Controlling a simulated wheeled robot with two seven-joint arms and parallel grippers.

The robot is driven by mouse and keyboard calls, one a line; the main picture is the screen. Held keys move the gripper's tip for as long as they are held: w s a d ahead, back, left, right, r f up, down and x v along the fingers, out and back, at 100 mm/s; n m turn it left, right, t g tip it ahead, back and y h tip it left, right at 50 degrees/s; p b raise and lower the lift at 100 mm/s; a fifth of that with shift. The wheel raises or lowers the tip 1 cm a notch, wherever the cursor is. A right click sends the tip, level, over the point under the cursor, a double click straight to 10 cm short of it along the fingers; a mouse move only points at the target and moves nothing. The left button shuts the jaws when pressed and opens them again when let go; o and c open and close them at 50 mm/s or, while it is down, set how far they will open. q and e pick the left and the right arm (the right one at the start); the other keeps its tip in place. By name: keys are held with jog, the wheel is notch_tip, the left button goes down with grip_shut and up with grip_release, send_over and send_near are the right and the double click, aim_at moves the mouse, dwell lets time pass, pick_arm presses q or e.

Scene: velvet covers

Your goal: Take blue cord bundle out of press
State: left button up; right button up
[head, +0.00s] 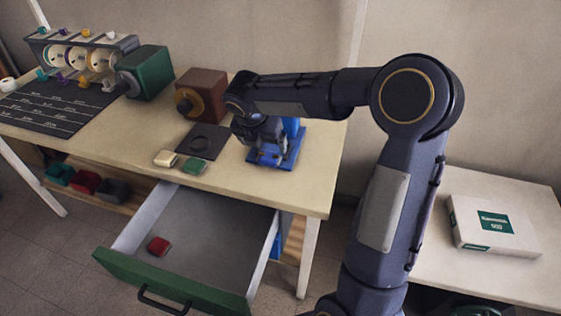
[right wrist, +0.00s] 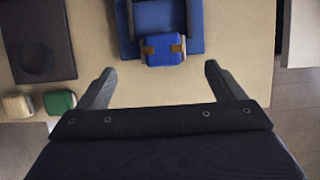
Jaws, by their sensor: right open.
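The blue cord bundle (right wrist: 163,50), with two brown bands, sits at the near edge of the blue press (right wrist: 168,15) in the right wrist view. In the head view the press (head: 291,154) stands on the table, partly hidden by my right arm. My right gripper (right wrist: 160,67) is open and empty. Its two fingers are spread wide, on either side of and nearer than the bundle, not touching it. In the head view my right gripper (head: 250,132) is over the press area and hides the bundle's details. My left gripper is not in view.
A cream bundle (head: 166,158) and a green bundle (head: 194,166) lie by a dark mat (head: 212,134). An open drawer (head: 214,226) holds a red bundle (head: 158,246). Green (head: 153,70) and brown (head: 207,86) boxes stand behind. A white box (head: 494,226) is on the right table.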

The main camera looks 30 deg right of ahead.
aim_at(269, 156)
jog(key=x, duration=0.7)
jog(key=shift+s+d+f+b, duration=0.15)
jog(key=shift+f+b, duration=0.2)
jog(key=c, duration=1.1)
jog(key=shift+r, duration=0.15)
